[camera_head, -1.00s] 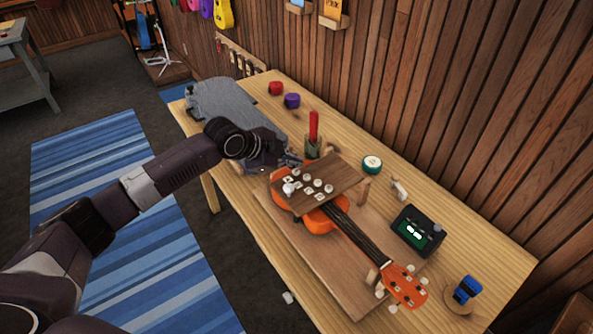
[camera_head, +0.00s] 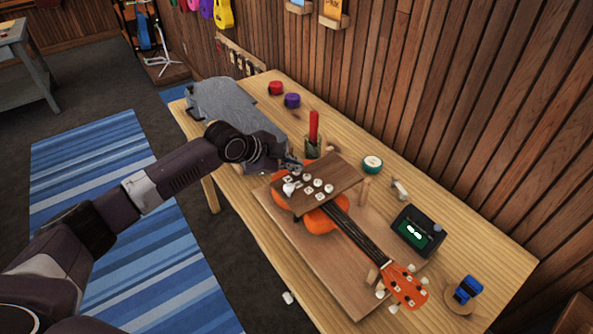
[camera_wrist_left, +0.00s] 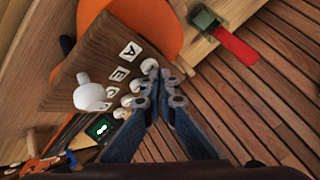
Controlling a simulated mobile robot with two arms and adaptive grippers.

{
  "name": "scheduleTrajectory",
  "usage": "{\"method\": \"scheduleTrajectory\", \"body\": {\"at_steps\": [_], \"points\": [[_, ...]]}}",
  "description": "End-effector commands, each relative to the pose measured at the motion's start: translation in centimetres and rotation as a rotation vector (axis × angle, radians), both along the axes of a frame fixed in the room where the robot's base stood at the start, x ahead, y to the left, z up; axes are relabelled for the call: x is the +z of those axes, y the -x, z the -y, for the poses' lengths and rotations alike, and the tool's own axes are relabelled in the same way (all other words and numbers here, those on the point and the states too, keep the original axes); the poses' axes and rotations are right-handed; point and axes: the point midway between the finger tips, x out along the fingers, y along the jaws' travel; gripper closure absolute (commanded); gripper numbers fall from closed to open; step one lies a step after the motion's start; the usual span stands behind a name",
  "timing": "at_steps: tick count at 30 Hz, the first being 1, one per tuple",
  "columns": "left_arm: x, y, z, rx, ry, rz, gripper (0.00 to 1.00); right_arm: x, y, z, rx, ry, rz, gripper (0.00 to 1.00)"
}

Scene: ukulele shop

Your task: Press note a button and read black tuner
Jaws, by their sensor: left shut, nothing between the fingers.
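The note board (camera_head: 338,177) is a dark wooden panel with white buttons and letter tiles, set over the body of an orange ukulele (camera_head: 318,222). In the left wrist view an A tile (camera_wrist_left: 129,52) and an E tile (camera_wrist_left: 121,74) are legible. The white A button (camera_wrist_left: 149,66) is beside the A tile, right at my fingertips; I cannot tell whether they touch. My left gripper (camera_head: 294,170) is shut and empty at the board's far edge; it also shows in the left wrist view (camera_wrist_left: 160,88). The black tuner (camera_head: 418,232) has a lit screen with small white marks, unreadable.
A grey case (camera_head: 232,108), a green-and-white roll (camera_head: 372,164) and a blue clip (camera_head: 467,289) are on the wooden table (camera_head: 480,240). The ukulele lies on a wooden base.

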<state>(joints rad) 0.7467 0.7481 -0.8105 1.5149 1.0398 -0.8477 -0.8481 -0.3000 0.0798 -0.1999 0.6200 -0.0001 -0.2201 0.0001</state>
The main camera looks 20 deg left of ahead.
Motion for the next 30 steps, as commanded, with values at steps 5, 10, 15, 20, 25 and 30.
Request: {"method": "scheduleTrajectory", "body": {"at_steps": [5, 10, 15, 20, 25, 30], "points": [[-0.29, 0.00, 0.01, 0.000, 0.000, 0.000, 1.00, -0.12, 0.01, -0.02, 0.000, 0.000, 0.000, 0.60], [-0.50, 0.02, 0.01, -0.001, 0.000, -0.001, 1.00, -0.21, 0.02, -0.02, 0.000, 0.000, 0.000, 0.60], [-0.72, 0.03, 0.01, -0.001, 0.000, -0.001, 1.00, -0.30, 0.02, -0.02, 0.000, 0.000, 0.000, 0.60], [-0.79, 0.03, 0.00, 0.000, -0.001, -0.001, 1.00, -0.31, 0.02, -0.03, 0.000, 0.000, 0.000, 0.60], [-0.80, 0.05, -0.02, -0.001, -0.001, -0.002, 1.00, -0.29, 0.02, -0.02, 0.000, 0.000, 0.000, 0.60], [-0.26, 0.05, -0.03, 0.000, -0.002, -0.002, 1.00, 0.21, 0.02, -0.02, 0.000, 0.000, 0.000, 0.60]]}}
